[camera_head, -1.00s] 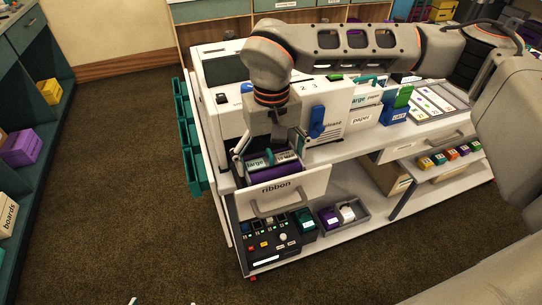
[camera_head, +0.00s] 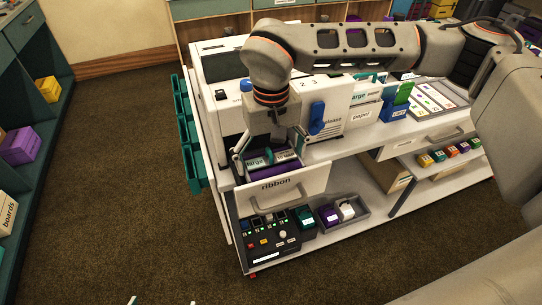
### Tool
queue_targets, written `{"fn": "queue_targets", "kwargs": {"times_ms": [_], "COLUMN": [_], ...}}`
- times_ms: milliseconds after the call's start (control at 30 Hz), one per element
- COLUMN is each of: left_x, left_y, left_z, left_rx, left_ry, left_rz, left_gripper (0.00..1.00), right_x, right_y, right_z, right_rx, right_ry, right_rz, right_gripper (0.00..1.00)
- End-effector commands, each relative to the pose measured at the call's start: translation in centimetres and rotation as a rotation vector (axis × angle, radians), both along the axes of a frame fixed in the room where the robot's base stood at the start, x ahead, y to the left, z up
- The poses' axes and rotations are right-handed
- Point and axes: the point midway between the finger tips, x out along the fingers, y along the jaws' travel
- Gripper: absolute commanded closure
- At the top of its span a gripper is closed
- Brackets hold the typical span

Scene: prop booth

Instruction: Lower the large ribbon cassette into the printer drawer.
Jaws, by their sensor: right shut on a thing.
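The large ribbon cassette (camera_head: 258,162), purple with a teal "large" label, sits upright within the open printer drawer (camera_head: 297,188), whose white front reads "ribbon". Its top shows above the drawer front, and its lower part is hidden, so I cannot tell whether it touches the drawer floor. My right gripper (camera_head: 268,150) points down into the drawer and is shut on the cassette; its fingertips are partly hidden. Two small pale tips of my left gripper (camera_head: 164,302) show apart at the bottom edge, far from the drawer, with nothing visible between them.
The white printer (camera_head: 225,110) stands behind the drawer. A blue lever (camera_head: 317,118) and a paper box (camera_head: 362,115) are to its right. Below are a dark control panel (camera_head: 268,240) and a grey tray (camera_head: 358,212). Teal bins (camera_head: 193,165) line the left side. The floor at left is clear.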

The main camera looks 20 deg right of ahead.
Motion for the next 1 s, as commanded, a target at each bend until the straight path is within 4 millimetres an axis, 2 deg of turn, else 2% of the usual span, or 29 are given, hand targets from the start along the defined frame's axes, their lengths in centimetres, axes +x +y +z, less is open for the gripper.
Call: {"fn": "queue_targets", "kwargs": {"times_ms": [500,900,933,1000], "left_x": [0.1,0.2,0.3,0.3], "left_y": [0.1,0.2,0.2,0.2], "left_z": [-0.4,-0.2,-0.2,-0.2], "left_rx": [0.007,0.008,0.008,0.008], "left_ry": [-0.001,-0.006,-0.006,-0.006], "left_rz": [-0.002,-0.001,-0.001,-0.001], "left_gripper": [0.0,0.0,0.0,0.0], "right_x": [-0.1,-0.1,-0.1,-0.1], "right_y": [0.0,0.0,0.0,0.0], "right_z": [-1.6,-1.7,-1.7,-1.7], "right_rx": [0.001,0.001,0.001,0.001], "right_ry": [0.0,0.0,0.0,0.0], "right_rz": [0.001,0.001,0.001,0.001], "right_gripper": [0.36,0.36,0.03,0.0]}}
